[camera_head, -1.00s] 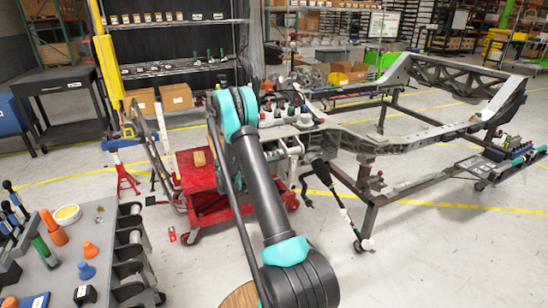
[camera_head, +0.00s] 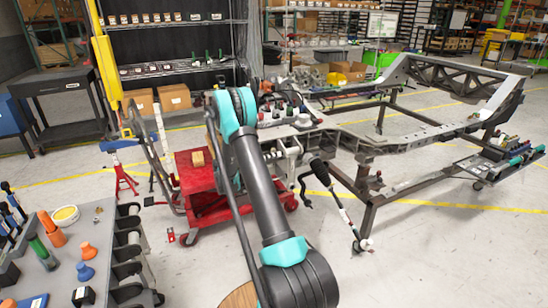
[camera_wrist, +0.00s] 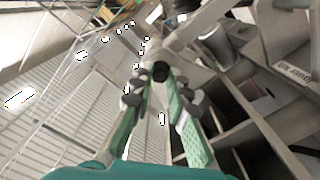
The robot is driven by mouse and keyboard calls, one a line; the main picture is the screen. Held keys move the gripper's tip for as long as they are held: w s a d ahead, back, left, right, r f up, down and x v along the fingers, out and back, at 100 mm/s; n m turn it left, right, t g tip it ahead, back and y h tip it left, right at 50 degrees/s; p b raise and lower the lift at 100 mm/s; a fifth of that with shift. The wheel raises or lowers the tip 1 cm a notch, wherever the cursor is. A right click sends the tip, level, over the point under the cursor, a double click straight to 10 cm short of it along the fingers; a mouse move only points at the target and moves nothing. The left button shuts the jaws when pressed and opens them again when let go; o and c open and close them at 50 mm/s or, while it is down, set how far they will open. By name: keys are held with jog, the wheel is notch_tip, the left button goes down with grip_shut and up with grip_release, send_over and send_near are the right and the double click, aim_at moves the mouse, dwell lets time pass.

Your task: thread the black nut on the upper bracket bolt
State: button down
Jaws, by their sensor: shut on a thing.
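My gripper (camera_wrist: 160,78) shows in the wrist view, with its two green-sided fingers closing toward the picture's middle. It is shut on a small black nut (camera_wrist: 160,72), held at the fingertips. A pale grey metal beam (camera_wrist: 180,36) lies beyond the nut, and a grey cylinder (camera_wrist: 212,44) stands to its right. I cannot make out the upper bracket bolt, nor whether the nut touches anything. In the head view my arm crosses the middle, and the gripper and nut are not discernible. The grey chassis frame (camera_head: 402,143) stands to the right of my arm.
A red cart (camera_head: 203,187) stands behind and left of my arm. A grey tool bench (camera_head: 62,278) with cones and bottles is at the lower left. Frame members with openings (camera_wrist: 272,125) fill the right of the wrist view. Open floor (camera_head: 440,250) lies at the right.

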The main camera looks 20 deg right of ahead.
jog(key=m, duration=0.3)
jog(key=shift+m, duration=0.3)
jog(key=m, duration=0.6)
jog(key=shift+m, duration=0.4)
jog(key=shift+w+m, duration=0.1)
jog(key=shift+m, duration=3.3)
